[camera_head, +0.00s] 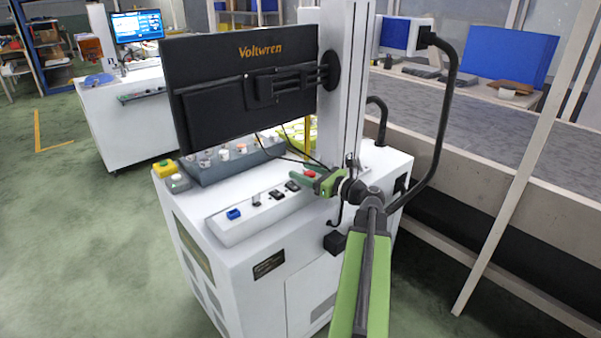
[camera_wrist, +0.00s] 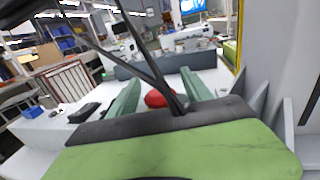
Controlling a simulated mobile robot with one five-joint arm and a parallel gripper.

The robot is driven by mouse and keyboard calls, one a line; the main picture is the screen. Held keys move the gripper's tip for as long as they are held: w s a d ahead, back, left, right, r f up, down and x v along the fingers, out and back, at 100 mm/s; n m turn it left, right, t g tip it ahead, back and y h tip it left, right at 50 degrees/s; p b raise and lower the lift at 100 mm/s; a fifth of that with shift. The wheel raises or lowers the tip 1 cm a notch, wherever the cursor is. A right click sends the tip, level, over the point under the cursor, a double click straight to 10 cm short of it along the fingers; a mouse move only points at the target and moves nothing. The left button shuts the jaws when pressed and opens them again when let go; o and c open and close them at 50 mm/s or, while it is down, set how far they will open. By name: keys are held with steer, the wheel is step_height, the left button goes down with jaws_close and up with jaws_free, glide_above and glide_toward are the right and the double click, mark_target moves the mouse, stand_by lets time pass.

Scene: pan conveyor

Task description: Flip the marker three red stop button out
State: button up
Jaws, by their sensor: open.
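A red stop button (camera_head: 309,173) sits at the right end of the white control strip on the white machine cabinet. In the wrist view the red button (camera_wrist: 155,98) shows between my two green fingers, partly hidden by dark cables. My gripper (camera_head: 303,175) is open at the button, with a finger to each side; it also shows in the wrist view (camera_wrist: 160,80). I cannot tell whether the fingers touch the button. No marker label is readable.
The control strip (camera_head: 232,228) also bears a blue button (camera_head: 233,214) and black switches (camera_head: 276,195). A black Voltwren monitor (camera_head: 240,85) overhangs behind, with cables hanging near my gripper. A white column (camera_head: 340,90) stands close by. A conveyor (camera_head: 500,140) lies right.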

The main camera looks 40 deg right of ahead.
steer(key=shift+w, duration=0.45)
jaws_close()
stand_by(1.1)
